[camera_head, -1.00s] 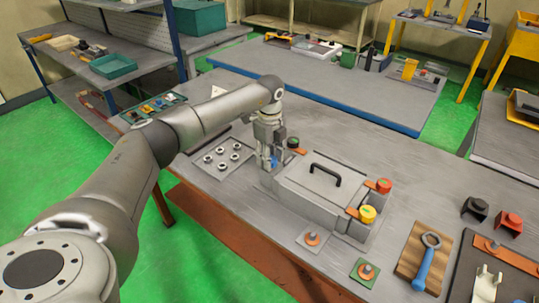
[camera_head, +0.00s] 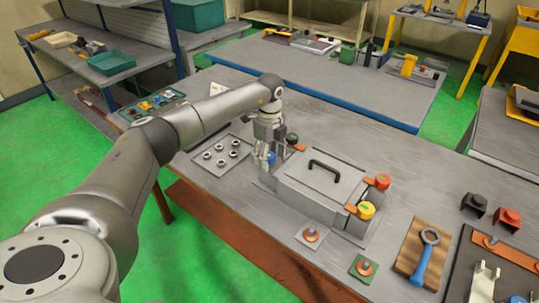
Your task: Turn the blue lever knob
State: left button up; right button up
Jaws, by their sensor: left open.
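The blue lever knob (camera_head: 271,158) shows as a small blue patch at the left end of the grey lidded box (camera_head: 310,195). My left gripper (camera_head: 267,160) points down over it, open, with its fingers around or right beside the knob. The fingers hide most of the knob, so I cannot tell whether they touch it. The box has a black handle (camera_head: 325,165) on its lid. My right gripper is not in view.
A tray with several metal nuts (camera_head: 221,160) lies left of the gripper. Red (camera_head: 382,182) and yellow (camera_head: 365,210) knobs stand at the box's right end. A blue wrench (camera_head: 425,258) lies on a wooden board at the right.

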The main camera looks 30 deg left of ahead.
aim_at(269, 156)
pick_arm(q)
notch_tip(269, 156, up, 12)
dwell(0.6)
